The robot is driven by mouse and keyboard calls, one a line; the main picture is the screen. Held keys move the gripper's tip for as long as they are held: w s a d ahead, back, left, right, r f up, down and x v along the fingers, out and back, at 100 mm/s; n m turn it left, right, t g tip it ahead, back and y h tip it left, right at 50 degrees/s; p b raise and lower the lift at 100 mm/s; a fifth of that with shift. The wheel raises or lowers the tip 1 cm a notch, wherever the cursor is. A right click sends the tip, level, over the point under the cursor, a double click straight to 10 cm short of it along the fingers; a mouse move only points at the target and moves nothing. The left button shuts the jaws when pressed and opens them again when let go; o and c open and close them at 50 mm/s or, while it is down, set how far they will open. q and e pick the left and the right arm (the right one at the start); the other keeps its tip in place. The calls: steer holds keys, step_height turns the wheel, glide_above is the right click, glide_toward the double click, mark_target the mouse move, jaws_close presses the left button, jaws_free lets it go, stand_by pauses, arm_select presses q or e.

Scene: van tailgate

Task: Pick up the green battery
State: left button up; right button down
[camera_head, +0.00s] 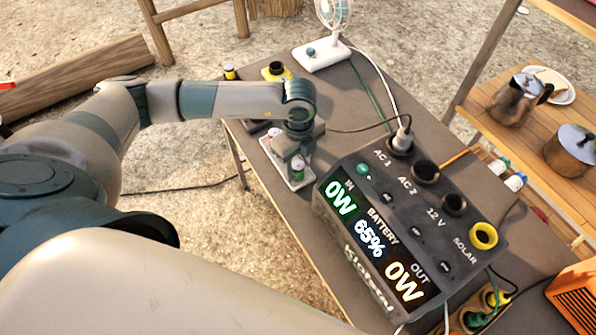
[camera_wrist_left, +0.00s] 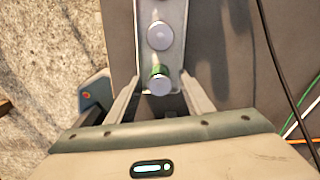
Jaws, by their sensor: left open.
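The green battery (camera_wrist_left: 161,72) stands upright at the near end of a narrow pale metal tray (camera_wrist_left: 150,10), its silvery round end facing the wrist camera. In the head view the green battery (camera_head: 298,175) shows just below my left gripper (camera_head: 293,165), at the near end of the tray (camera_head: 268,146). My left gripper is open, and in the wrist view its two fingers (camera_wrist_left: 160,98) lie to the left and right of the battery, with gaps. A second battery (camera_wrist_left: 160,36) stands farther along the tray. My right gripper is not in view.
The power station (camera_head: 400,225) with its lit display stands just right of the tray on the grey table. A white fan (camera_head: 322,52) and a yellow item (camera_head: 276,71) are at the far end. Cables cross the table. A wooden shelf (camera_head: 530,120) with metal pots is at right.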

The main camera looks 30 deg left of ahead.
mark_target(299, 164)
arm_select(q)
jaws_close()
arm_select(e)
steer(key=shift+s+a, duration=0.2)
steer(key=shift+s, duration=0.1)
arm_select(q)
steer(key=shift+r, duration=0.1)
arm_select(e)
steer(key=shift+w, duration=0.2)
